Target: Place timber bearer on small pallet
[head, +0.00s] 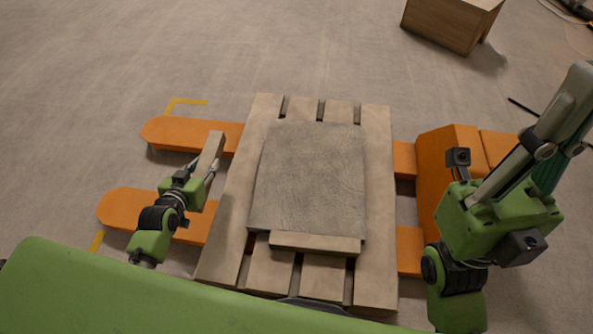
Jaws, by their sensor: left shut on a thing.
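My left gripper (208,180) is shut on a timber bearer (211,151), a short pale wooden block, left of the pallet. The bearer is held over the left orange forks, close to the pallet's left edge. The small pallet (378,200) is made of pale wooden slats and stands in the middle of the head view. A grey textured slab (310,180) covers much of its top. A second wooden piece (315,243) lies along the slab's near edge. My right gripper (570,115) is raised at the right, seen close up; its fingertip opening is unclear.
Orange forks (185,134) stick out left from under the pallet. An orange truck body (450,150) stands to its right, partly behind my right arm. A wooden box (445,25) sits at the back right. The grey floor behind the pallet is clear.

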